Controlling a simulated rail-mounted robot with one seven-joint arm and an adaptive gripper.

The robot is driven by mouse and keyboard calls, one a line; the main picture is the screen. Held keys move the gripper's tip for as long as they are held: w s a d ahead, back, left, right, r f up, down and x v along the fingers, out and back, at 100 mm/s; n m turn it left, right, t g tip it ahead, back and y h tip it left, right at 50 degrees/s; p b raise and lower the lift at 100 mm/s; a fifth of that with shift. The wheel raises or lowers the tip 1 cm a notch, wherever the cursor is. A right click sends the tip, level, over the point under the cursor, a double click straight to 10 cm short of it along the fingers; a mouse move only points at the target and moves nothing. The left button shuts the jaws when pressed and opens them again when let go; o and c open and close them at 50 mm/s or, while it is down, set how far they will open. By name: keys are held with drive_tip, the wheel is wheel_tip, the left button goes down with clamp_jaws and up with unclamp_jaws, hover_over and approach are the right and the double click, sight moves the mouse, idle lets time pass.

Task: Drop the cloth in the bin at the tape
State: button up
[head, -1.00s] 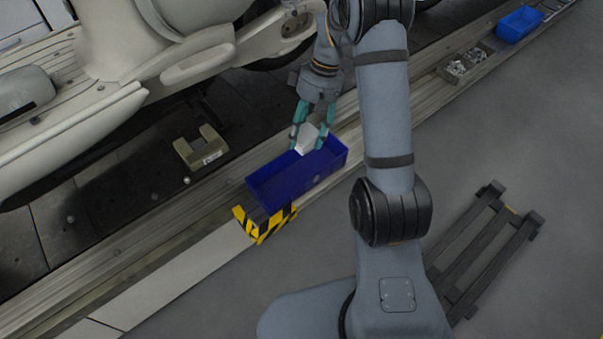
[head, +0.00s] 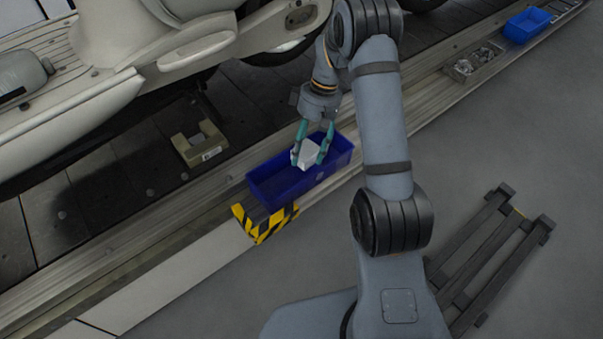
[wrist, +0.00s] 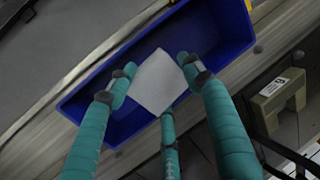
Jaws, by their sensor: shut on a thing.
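The white cloth (head: 308,155) is held between the teal fingers of my gripper (head: 313,150), which is shut on it. In the wrist view the cloth (wrist: 158,82) hangs between the fingertips, over the blue bin. The blue bin (head: 268,196) stands on the rail beside the yellow-and-black tape (head: 264,224), and the bin (wrist: 88,97) also fills the middle of the wrist view. My gripper is above the bin's opening. I cannot tell whether the cloth touches the bin floor.
A beige block-shaped part (head: 200,146) lies on the slats left of the bin. A cream vehicle body (head: 110,60) stands behind. A second blue bin (head: 527,24) and a tray of metal parts (head: 473,62) sit farther along the rail. A dark slatted stand (head: 490,260) is on the floor.

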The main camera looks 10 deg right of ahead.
drive_tip(key=o, duration=1.2)
drive_tip(key=shift+r, duration=0.1)
drive_tip(key=v, duration=1.2)
drive_tip(key=x, duration=1.2)
drive_tip(key=shift+s, duration=0.1)
wheel_tip(320, 180, up, 5)
drive_tip(key=p, duration=0.4)
